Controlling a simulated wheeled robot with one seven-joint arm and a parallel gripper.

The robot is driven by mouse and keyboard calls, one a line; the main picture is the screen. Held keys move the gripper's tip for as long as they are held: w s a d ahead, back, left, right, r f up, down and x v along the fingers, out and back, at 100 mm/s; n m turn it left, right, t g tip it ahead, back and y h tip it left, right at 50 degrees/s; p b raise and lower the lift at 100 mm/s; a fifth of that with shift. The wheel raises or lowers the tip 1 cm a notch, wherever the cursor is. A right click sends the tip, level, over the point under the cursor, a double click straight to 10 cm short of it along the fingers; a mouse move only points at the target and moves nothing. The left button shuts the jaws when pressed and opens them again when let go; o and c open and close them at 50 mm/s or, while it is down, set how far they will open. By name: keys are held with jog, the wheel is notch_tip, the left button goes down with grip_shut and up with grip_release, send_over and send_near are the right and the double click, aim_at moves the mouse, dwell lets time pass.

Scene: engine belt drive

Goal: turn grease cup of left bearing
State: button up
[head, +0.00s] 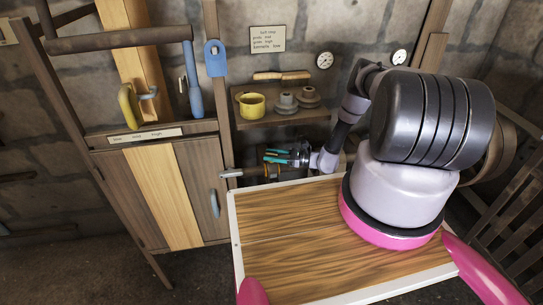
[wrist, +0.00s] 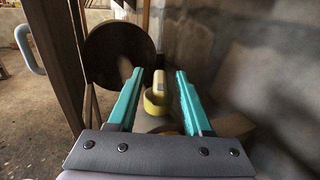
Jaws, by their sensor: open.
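My gripper (wrist: 157,76) is open, its two teal fingers pointing ahead in the wrist view. It also shows in the head view (head: 277,156), below the wall shelf and beyond the far edge of the wooden tabletop. Between and beyond the fingers in the wrist view is a yellow, cup-like part (wrist: 155,101), which may be the grease cup. A pale upright piece (wrist: 159,80) shows just behind it. Neither finger visibly touches the yellow part. The bearing below is mostly hidden by my gripper, and I cannot make it out clearly in the head view.
A large dark wheel (wrist: 117,52) stands behind on the left, beside wooden posts. The stone wall is close on the right. In the head view, a shelf (head: 290,117) holds a yellow pot (head: 252,104) and grey stacked parts. A wooden cabinet (head: 165,195) stands left.

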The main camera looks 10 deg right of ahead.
jog(key=shift+c, duration=0.3)
grip_shut()
jog(key=shift+m+t, duration=0.3)
jog(key=shift+t, duration=0.1)
jog(key=m+t+h, duration=0.3)
jog(key=t, duration=0.2)
jog(key=shift+s+m+h, duration=0.1)
jog(key=shift+m+h, duration=0.3)
jog(key=m+t+h, duration=0.2)
jog(key=h, duration=0.1)
jog(key=m+t+h, duration=0.2)
jog(key=m+h, duration=0.1)
jog(key=h, duration=0.1)
jog(key=shift+a+f, duration=0.1)
jog(key=m+h, duration=0.2)
jog(key=h, duration=0.1)
jog(key=m+t+h, duration=0.1)
jog(key=m+h, duration=0.1)
jog(key=h, duration=0.2)
jog(key=shift+a+m, duration=0.1)
jog(key=shift+m, duration=0.3)
jog(key=shift+m+g+h, duration=0.4)
jog(key=shift+m+h, duration=0.7)
jog(key=shift+h, duration=0.55)
jog(key=shift+m+g+h, duration=0.4)
jog(key=shift+m+h, duration=0.7)
jog(key=shift+h, duration=0.85)
